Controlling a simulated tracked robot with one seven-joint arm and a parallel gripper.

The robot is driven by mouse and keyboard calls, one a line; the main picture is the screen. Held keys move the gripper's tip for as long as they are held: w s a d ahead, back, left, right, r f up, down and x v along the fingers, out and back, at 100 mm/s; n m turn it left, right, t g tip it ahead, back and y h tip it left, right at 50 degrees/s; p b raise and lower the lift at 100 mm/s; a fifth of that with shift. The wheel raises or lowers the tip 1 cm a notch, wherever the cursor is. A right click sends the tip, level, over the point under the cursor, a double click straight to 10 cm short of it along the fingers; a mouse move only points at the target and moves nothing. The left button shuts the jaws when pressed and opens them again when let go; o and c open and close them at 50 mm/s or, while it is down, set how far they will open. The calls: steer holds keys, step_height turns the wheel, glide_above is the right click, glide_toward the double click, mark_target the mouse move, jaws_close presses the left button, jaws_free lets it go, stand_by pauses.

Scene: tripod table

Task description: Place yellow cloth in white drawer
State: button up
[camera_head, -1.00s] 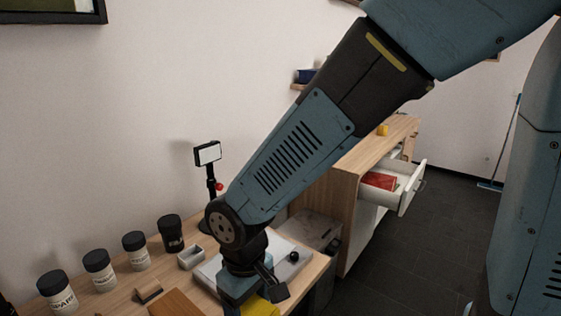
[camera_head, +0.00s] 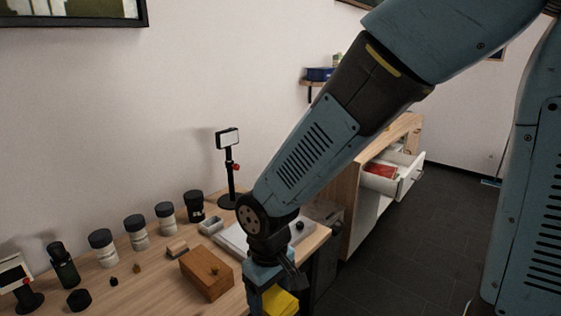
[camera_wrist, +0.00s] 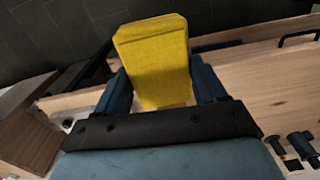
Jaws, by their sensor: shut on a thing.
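The yellow cloth (camera_wrist: 155,58) is a block-like piece between the two fingers of my gripper (camera_wrist: 162,85) in the wrist view. My gripper is shut on it. In the head view the cloth (camera_head: 280,301) shows at the bottom, beside my gripper (camera_head: 266,300), near the table's right edge. The white drawer (camera_head: 408,180) stands pulled open from a wooden cabinet (camera_head: 346,195) at the right, away from the gripper. A red thing (camera_head: 380,170) lies inside it.
The wooden table (camera_head: 150,285) holds several jars (camera_head: 135,232), a wooden box (camera_head: 207,274), a small light on a stand (camera_head: 230,165) and a white board (camera_head: 232,238). A grey bin (camera_head: 327,250) stands between table and cabinet. Dark floor (camera_head: 420,250) lies open at the right.

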steer(key=w+d+f+m, duration=0.3)
steer(key=w+d+f, duration=0.4)
steer(key=w, duration=0.4)
steer(key=w+d+f+m, duration=0.3)
steer(key=w+d+f, duration=0.4)
steer(key=w+d, duration=0.3)
steer(key=w+d+f+m, duration=0.3)
steer(key=w+d+f, duration=0.4)
steer(key=w+d, duration=0.2)
steer(key=w, duration=0.2)
steer(key=shift+w, duration=0.4)
steer(key=shift+f, duration=0.2)
